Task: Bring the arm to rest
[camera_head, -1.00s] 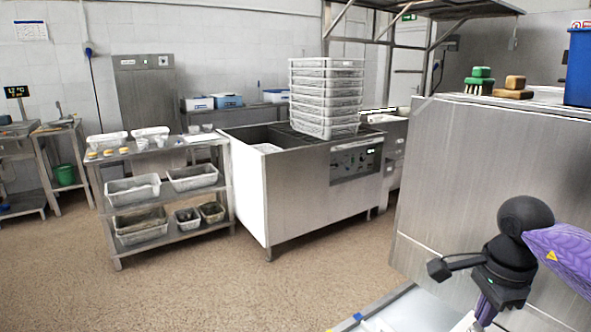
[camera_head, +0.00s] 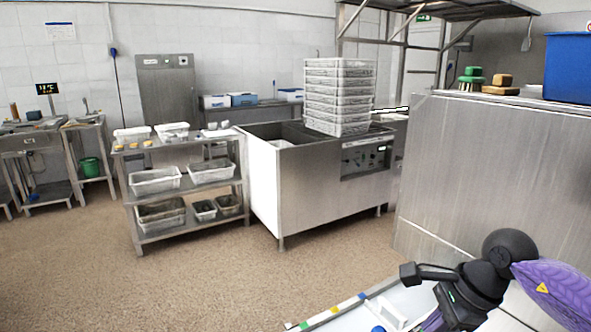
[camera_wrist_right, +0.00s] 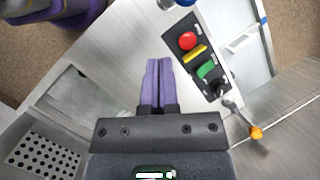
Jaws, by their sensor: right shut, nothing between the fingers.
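My right arm (camera_head: 478,278) comes in at the lower right of the head view, with a black joint and a purple link. Its gripper is cut off or hidden there. In the right wrist view my right gripper (camera_wrist_right: 156,72) has its two purple fingers together, with nothing between them. The fingers point over a grey metal surface, to the left of a black control panel (camera_wrist_right: 197,62) with red, yellow and green controls. I cannot tell how far above the surface they are. My left gripper is not in view.
A stack of perforated baskets (camera_head: 338,97) stands on a steel machine (camera_head: 312,195). A steel shelf rack (camera_head: 125,206) with trays stands left of it. A tall steel cabinet (camera_head: 490,175) is at the right, with a blue bin (camera_head: 582,68) on top. The floor in front is clear.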

